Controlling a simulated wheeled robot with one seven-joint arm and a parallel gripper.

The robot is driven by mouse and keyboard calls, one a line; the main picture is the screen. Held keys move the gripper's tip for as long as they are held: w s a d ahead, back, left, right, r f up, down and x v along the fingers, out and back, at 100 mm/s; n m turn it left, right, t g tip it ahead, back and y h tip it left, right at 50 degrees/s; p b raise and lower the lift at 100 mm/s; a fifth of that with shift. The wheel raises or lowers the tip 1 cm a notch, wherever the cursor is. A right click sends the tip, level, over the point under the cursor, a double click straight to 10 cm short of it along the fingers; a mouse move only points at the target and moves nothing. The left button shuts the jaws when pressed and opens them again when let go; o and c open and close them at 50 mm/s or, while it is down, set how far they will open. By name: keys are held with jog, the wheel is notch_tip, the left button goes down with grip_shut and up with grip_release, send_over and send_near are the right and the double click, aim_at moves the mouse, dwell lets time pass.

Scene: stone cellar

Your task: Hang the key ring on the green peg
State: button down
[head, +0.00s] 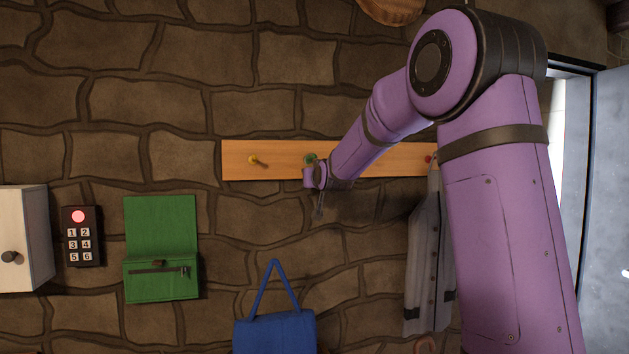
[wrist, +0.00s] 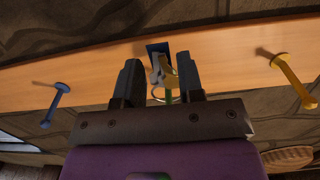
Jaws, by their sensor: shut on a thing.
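The wooden peg board (head: 280,170) is fixed on the stone wall. The green peg (head: 310,158) stands out of it, just above my gripper (head: 316,180) in the head view. My gripper, also at the centre of the wrist view (wrist: 158,78), is shut on the key ring (wrist: 158,98). A bit of green shows by the ring between the fingers. I cannot tell whether the ring is around the peg.
A yellow peg (head: 254,160) and a blue peg (wrist: 56,104) flank my gripper. A red peg (head: 428,159) bears a grey garment (head: 427,260). A blue bag (head: 275,330), green pouch (head: 161,250), keypad (head: 81,236) and white cabinet (head: 22,235) are lower on the wall.

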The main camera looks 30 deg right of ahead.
jog(key=c, duration=0.7)
grip_release()
jog(key=shift+o, duration=0.2)
jog(key=shift+s, duration=0.1)
jog(key=shift+s+a+f, duration=0.15)
jog(key=shift+s+a, duration=0.1)
jog(key=shift+s, duration=0.5)
jog(key=shift+s+a+f, duration=0.2)
jog(key=shift+s, duration=0.6)
jog(key=shift+s+a+f, duration=0.15)
jog(key=shift+s+a, duration=0.1)
jog(key=shift+s, duration=0.5)
jog(key=f+v, duration=0.1)
jog(key=v, duration=0.7)
jog(key=s+a+f+n+g+y, duration=0.1)
jog(key=s+a+f+g, duration=0.2)
jog(key=s, duration=0.8)
jog(key=s+a+f+n+g+y, duration=0.1)
jog(key=s+a+f+g+y, duration=0.1)
jog(key=s+a+f+g, duration=0.2)
jog(key=s+a+f+n+g+y, duration=0.1)
jog(key=s+a+f+g, duration=0.2)
jog(key=s, duration=1.5)
jog(key=a+f, duration=0.2)
jog(key=a, duration=0.3)
jog(key=shift+g+y, duration=0.3)
jog(key=shift+g, duration=0.1)
